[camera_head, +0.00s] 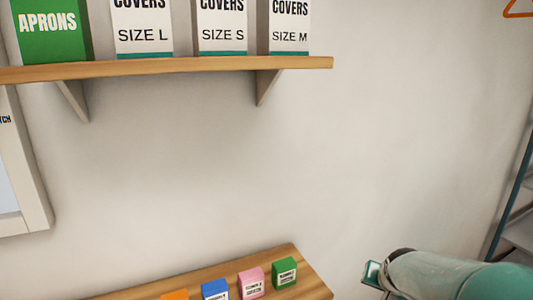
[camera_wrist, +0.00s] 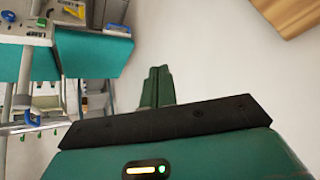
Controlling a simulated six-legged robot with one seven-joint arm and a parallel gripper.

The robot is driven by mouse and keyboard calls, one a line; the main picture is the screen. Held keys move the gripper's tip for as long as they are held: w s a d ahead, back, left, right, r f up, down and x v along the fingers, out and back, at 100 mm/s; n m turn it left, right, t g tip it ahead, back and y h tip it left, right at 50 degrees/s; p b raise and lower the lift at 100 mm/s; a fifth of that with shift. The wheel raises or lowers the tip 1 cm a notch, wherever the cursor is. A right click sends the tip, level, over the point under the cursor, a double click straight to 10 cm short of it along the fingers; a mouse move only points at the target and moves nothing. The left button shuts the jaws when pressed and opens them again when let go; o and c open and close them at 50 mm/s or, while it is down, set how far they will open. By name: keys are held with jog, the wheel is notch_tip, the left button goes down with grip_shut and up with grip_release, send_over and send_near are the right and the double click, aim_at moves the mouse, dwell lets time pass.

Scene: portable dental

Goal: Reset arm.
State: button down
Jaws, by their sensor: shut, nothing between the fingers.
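My gripper shows in the wrist view (camera_wrist: 158,88) as two green fingers pressed together beyond a black plate, with nothing between them. In the head view my arm reaches in at the lower right, a pale green rounded link with a small part at its left end. I cannot make out the fingers there. The arm is right of the wooden surface with the small boxes and touches nothing that I can see.
A wooden shelf (camera_head: 170,69) holds a green aprons box (camera_head: 48,30) and several covers boxes. Below, a wooden surface (camera_head: 301,277) carries small orange, blue, pink and green boxes (camera_head: 285,273). A teal-framed rack (camera_head: 512,190) stands at the right. The wrist view shows a cluttered teal cart (camera_wrist: 90,52) at left.

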jog(key=s+a+r+n+y, duration=0.1)
jog(key=s+a+r, duration=0.3)
jog(key=s, duration=0.5)
jog(key=s+a+r+n+g, duration=0.1)
jog(key=s+a+r+n, duration=0.3)
jog(key=s+a, duration=0.4)
jog(key=s, duration=0.2)
jog(key=shift+s+y, duration=0.3)
jog(key=shift+y, duration=0.1)
